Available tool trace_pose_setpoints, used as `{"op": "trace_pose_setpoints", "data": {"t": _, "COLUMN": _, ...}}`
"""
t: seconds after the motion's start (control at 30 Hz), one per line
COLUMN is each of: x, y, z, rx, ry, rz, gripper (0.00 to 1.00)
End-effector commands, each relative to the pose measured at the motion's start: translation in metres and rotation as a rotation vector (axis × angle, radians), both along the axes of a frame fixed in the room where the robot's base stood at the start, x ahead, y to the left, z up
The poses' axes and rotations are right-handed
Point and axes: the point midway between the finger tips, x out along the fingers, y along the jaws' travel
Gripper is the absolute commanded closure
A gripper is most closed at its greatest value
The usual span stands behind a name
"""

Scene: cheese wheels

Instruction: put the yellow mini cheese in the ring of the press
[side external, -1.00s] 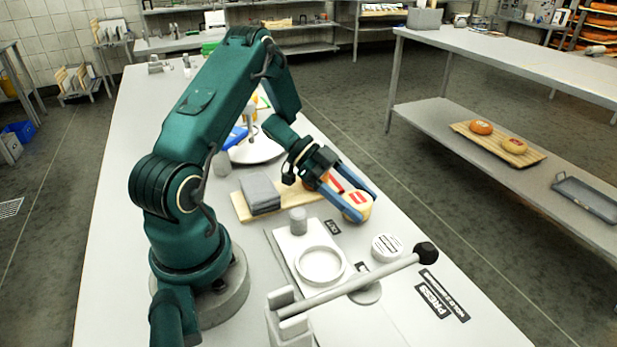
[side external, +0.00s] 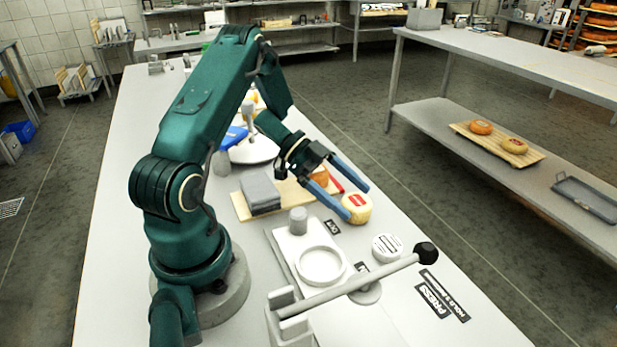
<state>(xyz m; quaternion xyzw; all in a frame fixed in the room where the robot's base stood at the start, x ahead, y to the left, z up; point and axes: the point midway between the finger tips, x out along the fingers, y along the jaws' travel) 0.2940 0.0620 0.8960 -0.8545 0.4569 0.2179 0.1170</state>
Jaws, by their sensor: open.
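The yellow mini cheese (side external: 357,209) is a small pale-yellow wheel with a red label on top. It stands on the table at the right end of the wooden board. My gripper (side external: 357,202) has blue fingers spread wide and is open and empty. Its fingers are above and behind the cheese, and I cannot tell whether either touches it. The press (side external: 300,250) has a white plate with a round ring (side external: 320,265) on it, and the ring is empty. The long lever (side external: 350,288) with a black knob crosses in front of the ring.
A white labelled round cheese (side external: 387,248) stands right of the ring. A grey cylinder (side external: 298,221) stands on the press plate. A white round dish (side external: 262,150) is behind.

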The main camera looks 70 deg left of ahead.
Motion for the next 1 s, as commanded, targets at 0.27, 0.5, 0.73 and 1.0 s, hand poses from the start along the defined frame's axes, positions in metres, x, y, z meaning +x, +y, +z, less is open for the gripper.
{"op": "trace_pose_setpoints", "data": {"t": 0.27, "x": -0.003, "y": 0.005, "z": 0.044, "rx": 0.005, "ry": -0.004, "rz": -0.001, "gripper": 0.00}}
{"op": "trace_pose_setpoints", "data": {"t": 0.5, "x": -0.003, "y": 0.005, "z": 0.069, "rx": 0.001, "ry": -0.002, "rz": 0.000, "gripper": 0.00}}
{"op": "trace_pose_setpoints", "data": {"t": 0.73, "x": 0.036, "y": 0.004, "z": 0.096, "rx": 0.112, "ry": -0.132, "rz": 0.126, "gripper": 0.00}}
{"op": "trace_pose_setpoints", "data": {"t": 1.0, "x": 0.097, "y": 0.018, "z": 0.190, "rx": 0.378, "ry": -0.394, "rz": 0.647, "gripper": 0.00}}
